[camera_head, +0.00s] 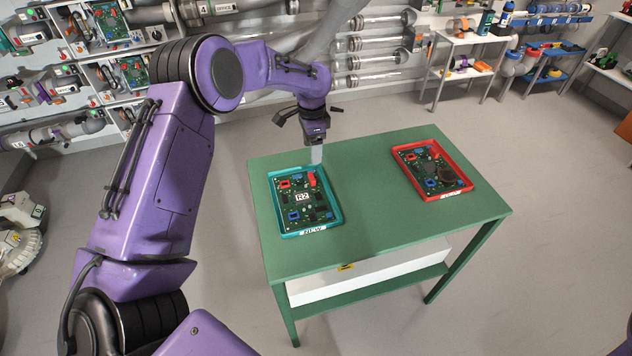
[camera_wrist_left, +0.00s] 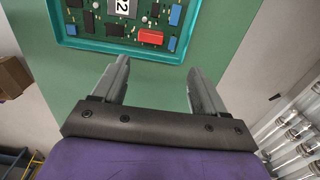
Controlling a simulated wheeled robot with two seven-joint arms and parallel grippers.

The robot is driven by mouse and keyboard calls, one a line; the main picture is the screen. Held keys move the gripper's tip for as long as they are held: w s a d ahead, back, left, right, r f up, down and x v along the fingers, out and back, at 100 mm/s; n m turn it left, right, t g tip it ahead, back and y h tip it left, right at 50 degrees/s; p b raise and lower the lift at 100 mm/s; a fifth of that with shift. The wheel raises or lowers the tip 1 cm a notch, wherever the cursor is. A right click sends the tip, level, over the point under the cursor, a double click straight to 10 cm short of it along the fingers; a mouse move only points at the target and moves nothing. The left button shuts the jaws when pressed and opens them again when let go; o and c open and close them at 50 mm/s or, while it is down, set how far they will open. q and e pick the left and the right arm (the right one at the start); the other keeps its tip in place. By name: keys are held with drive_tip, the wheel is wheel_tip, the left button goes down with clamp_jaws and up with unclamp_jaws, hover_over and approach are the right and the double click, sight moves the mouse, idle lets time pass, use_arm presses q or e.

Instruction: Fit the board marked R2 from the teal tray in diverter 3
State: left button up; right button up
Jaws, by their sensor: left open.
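The board marked R2 (camera_head: 302,208) lies in the teal tray (camera_head: 335,212), labelled NEW, on the left half of the green table. It is dark green with red and blue parts. My left gripper (camera_head: 316,155) is above the tray's far right corner. In the left wrist view my left gripper (camera_wrist_left: 160,78) is open and empty, its fingers over bare table just outside the tray rim (camera_wrist_left: 100,47). The board (camera_wrist_left: 130,22) also shows there, cut off by the top edge. My right gripper is not in view. I cannot tell which diverter is number 3.
A red tray (camera_head: 464,188) with another board (camera_head: 430,168) stands on the right of the green table (camera_head: 375,210). The table between the trays is clear. Diverter racks with tubes (camera_head: 375,62) line the back wall. A white shelf unit (camera_head: 470,40) stands at the back right.

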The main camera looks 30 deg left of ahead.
sight(311, 175)
use_arm(q)
drive_tip(key=f, duration=0.3)
drive_tip(key=shift+s+d+p, duration=0.15)
drive_tip(key=shift+s+p, duration=0.15)
drive_tip(key=shift+s, duration=0.1)
drive_tip(key=s+f+p, duration=0.1)
drive_tip(key=s, duration=0.1)
drive_tip(key=shift+s+f+p, duration=0.35)
drive_tip(key=shift+f+p, duration=0.05)
drive_tip(key=f, duration=0.1)
drive_tip(key=w+f, duration=0.1)
drive_tip(key=f, duration=0.1)
drive_tip(key=w+f, duration=0.1)
drive_tip(key=shift+f, duration=0.35)
drive_tip(key=shift+s+r, duration=0.2)
drive_tip(key=shift+s, duration=0.15)
drive_tip(key=shift+s+r, duration=0.15)
drive_tip(key=c, duration=1.2)
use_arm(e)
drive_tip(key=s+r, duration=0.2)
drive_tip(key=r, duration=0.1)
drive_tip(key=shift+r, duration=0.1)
